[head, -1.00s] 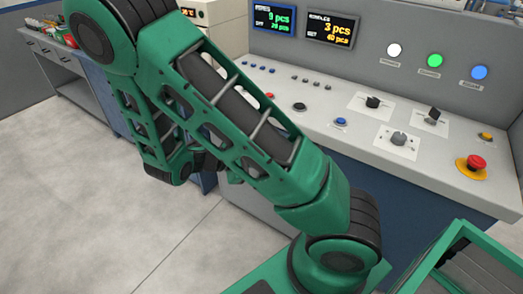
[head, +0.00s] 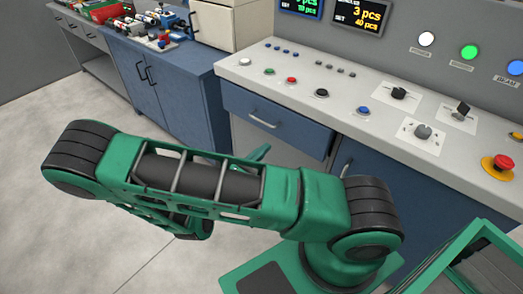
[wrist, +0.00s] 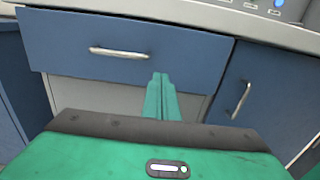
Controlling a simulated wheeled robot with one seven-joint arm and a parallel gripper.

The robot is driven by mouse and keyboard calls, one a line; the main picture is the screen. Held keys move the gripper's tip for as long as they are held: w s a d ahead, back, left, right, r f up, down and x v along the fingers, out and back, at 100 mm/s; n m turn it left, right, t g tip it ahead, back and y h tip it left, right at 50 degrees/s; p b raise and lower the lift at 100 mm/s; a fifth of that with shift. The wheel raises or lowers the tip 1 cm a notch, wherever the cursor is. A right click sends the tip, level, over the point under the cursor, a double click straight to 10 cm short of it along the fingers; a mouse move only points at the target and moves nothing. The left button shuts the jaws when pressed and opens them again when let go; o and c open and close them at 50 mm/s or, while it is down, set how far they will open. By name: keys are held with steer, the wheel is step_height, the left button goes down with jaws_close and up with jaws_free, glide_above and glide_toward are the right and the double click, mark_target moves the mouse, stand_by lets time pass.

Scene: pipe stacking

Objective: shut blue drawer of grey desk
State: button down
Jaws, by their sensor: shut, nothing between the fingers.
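The blue drawer (head: 285,130) is in the grey desk (head: 240,68), under its control panel, with a silver bar handle (head: 262,121). In the wrist view the drawer (wrist: 185,58) fills the upper middle, with its handle (wrist: 118,53) left of centre. The front seems to stand slightly out from the desk; how far I cannot tell. My gripper (wrist: 160,76) is shut and empty, its fingertips over the drawer's lower edge in the picture, right of the handle. Contact cannot be made out. In the head view my arm hides most of the gripper; a green finger shows below the drawer.
A blue cupboard door (wrist: 252,92) with a vertical handle is right of the drawer. The desk top bears buttons, knobs and a red emergency button (head: 498,164). A blue cabinet (head: 165,85) with parts on top stands to the left. The floor (head: 60,110) at left is clear.

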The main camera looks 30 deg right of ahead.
mark_target(287, 129)
steer(key=x, duration=1)
steer(key=shift+w+d, duration=0.1)
steer(key=shift+d, duration=0.2)
